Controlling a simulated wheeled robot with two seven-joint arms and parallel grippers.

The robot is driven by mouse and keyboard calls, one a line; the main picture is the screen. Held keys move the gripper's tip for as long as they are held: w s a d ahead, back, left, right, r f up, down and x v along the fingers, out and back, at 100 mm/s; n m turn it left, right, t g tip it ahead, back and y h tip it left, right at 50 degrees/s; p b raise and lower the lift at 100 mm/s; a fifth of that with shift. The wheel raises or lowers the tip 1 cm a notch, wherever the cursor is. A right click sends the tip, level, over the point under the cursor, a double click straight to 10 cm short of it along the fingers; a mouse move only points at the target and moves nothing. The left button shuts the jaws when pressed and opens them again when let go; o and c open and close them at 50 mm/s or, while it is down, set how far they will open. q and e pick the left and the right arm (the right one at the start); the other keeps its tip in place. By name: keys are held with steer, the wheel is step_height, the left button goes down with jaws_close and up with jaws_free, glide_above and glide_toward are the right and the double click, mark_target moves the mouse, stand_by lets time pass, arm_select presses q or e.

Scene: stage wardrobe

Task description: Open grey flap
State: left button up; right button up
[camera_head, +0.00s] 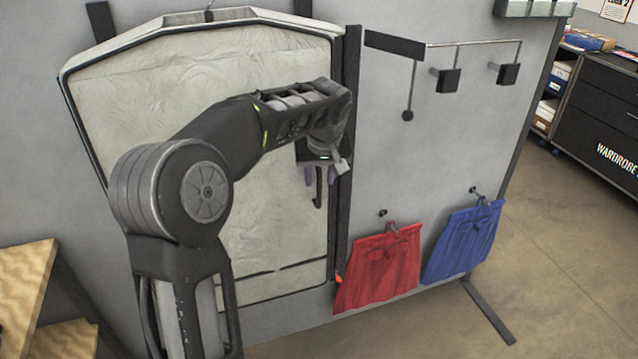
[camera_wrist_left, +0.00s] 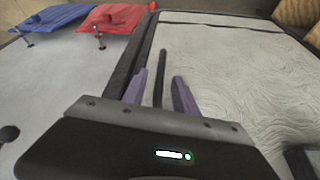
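The grey flap (camera_head: 270,235) is a large pale, wrinkled panel in a dark-edged frame on the grey wall, and it looks shut. It also fills the right of the left wrist view (camera_wrist_left: 230,70). A slim black handle (camera_head: 318,201) stands upright near its right edge. My left gripper (camera_head: 319,178) is at this handle, with its purple fingers pointing down. In the left wrist view the handle (camera_wrist_left: 160,62) runs between the two spread fingers, with a gap on each side. Contact with the handle cannot be told. My right gripper is not in view.
A dark vertical post (camera_head: 347,150) borders the flap's right side. Red cloth (camera_head: 378,270) and blue cloth (camera_head: 462,240) hang from pegs right of it. A black rail with hooks (camera_head: 450,80) is above them. Wooden boards (camera_head: 25,290) stand lower left.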

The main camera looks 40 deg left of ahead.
arm_select(q)
steer(key=shift+x, duration=1.95)
jaws_close()
